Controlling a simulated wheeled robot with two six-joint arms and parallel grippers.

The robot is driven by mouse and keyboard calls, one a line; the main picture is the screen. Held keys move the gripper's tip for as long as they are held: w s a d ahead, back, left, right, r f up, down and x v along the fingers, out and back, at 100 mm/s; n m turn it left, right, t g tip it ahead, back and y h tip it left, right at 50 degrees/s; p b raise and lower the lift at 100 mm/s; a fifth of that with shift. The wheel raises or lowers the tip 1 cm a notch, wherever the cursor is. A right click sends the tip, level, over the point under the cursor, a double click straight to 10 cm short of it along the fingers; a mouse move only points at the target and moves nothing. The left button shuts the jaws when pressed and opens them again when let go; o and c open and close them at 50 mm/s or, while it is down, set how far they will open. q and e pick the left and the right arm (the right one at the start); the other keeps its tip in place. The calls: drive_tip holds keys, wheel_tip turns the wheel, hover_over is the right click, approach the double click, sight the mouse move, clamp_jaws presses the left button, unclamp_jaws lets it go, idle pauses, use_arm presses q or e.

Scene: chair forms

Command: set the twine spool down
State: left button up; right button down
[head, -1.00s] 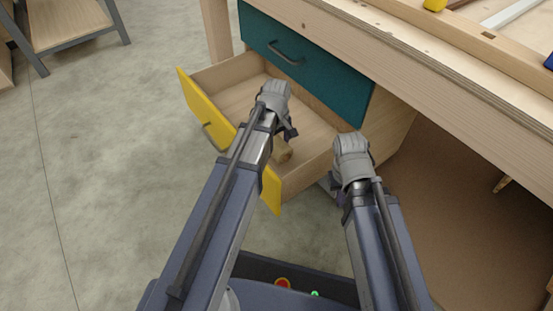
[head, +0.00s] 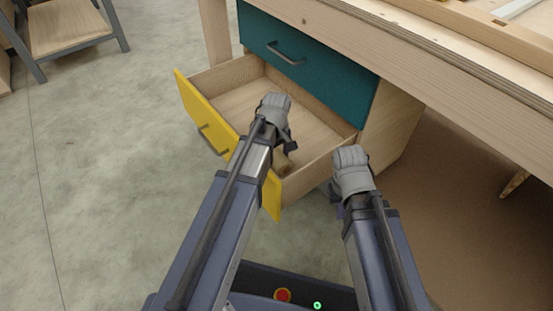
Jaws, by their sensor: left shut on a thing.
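The twine spool (head: 285,163) is a small tan, brownish piece, mostly hidden behind my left arm. My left gripper (head: 290,146) is over the open drawer, close to its near end, and is shut on the spool. Whether the spool touches the drawer floor cannot be told. The open drawer (head: 230,103) has a yellow front and pale wooden walls, and the visible part of its floor is bare. My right gripper (head: 337,190) is just outside the drawer's near right corner; its fingers are hidden by its wrist.
A teal closed drawer (head: 335,85) with a grey handle sits above the open one, under the wooden workbench top (head: 420,60). A grey-framed wooden shelf (head: 65,28) stands at the back left. The concrete floor (head: 100,170) on the left is clear.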

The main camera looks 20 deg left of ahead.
sight(276, 153)
use_arm(q)
drive_tip(key=o, duration=1.3)
drive_tip(key=shift+f, duration=0.1)
wheel_tip(276, 153, up, 12)
drive_tip(key=p, duration=1.2)
drive_tip(key=shift+r, duration=0.2)
